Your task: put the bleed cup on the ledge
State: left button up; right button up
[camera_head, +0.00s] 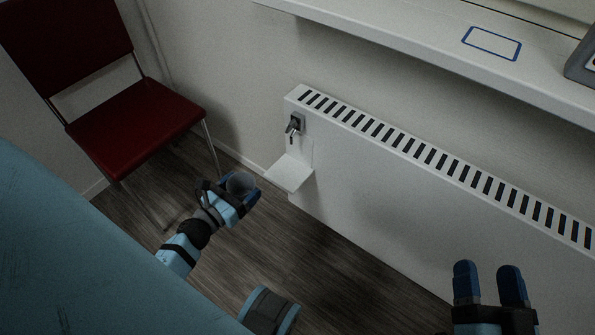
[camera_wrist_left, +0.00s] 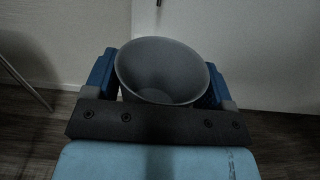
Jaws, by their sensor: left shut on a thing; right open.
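The grey bleed cup (camera_head: 240,184) is held upright in my left gripper (camera_head: 240,190), which is shut on it, to the left of the radiator and over the floor. In the left wrist view the cup (camera_wrist_left: 162,70) stands between the two blue fingers, its open mouth toward the camera; its inside looks empty, though it is dark. The white ledge (camera_head: 400,35) runs along the wall above the radiator and bears a blue rectangle outline (camera_head: 491,43). My right gripper (camera_head: 490,285) is open and empty at the lower right, in front of the radiator.
A white radiator (camera_head: 400,195) with a slotted top stands against the wall. A valve (camera_head: 294,124) and a small white shelf (camera_head: 288,173) are at its left end. A red chair (camera_head: 136,123) stands at the left. A grey box (camera_head: 582,65) sits on the ledge's right end.

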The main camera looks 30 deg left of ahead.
aim_at(300, 148)
pick_arm(q)
jog(key=w+b, duration=0.1)
jog(key=w, duration=0.5)
jog(key=w+d+f+b, duration=0.1)
jog(key=w, duration=0.5)
jog(key=w+f+b, duration=0.1)
jog(key=w, duration=0.6)
jog(key=shift+d+f, duration=0.15)
jog(key=shift+d, duration=0.1)
notch_tip(300, 148, down, 5)
jog(key=b, duration=0.2)
jog(key=shift+r+b, duration=0.2)
jog(key=shift+b, duration=0.2)
jog(key=shift+w+f, duration=0.1)
jog(key=shift+w, duration=0.05)
pick_arm(e)
jog(key=f, duration=0.2)
jog(key=f+g, duration=0.1)
jog(key=a+f+g, duration=0.1)
jog(key=f, duration=0.1)
jog(key=shift+a+f+n+y, duration=0.1)
jog(key=shift+f+n+y, duration=0.2)
jog(key=shift+n, duration=0.1)
